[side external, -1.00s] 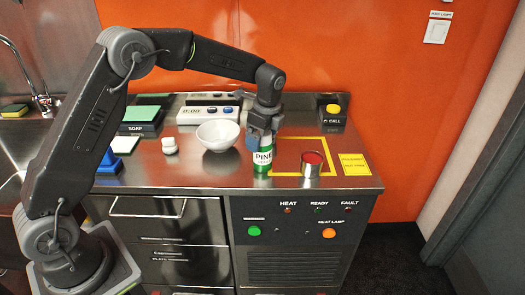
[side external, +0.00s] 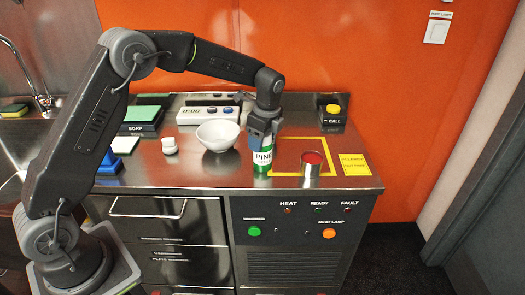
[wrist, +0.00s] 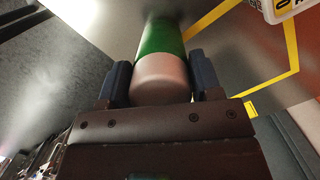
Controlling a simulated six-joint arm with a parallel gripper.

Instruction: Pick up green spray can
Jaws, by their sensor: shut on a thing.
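The green spray can (side external: 262,164) has a white label reading "PINE" and stands upright on the steel counter, just left of the yellow-taped square. My gripper (side external: 262,137) points down over it and is shut around its upper part. In the wrist view, the can (wrist: 162,55) shows a green body and a pale top end, with the blue fingers of my gripper (wrist: 161,82) on both sides. The can's top is hidden by the gripper in the side view.
A red-topped tin (side external: 311,165) stands close to the can's right. A white bowl (side external: 217,136) sits to its left, with a small white object (side external: 169,146) beyond. A call button box (side external: 333,118) stands at the back right. The counter's front strip is clear.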

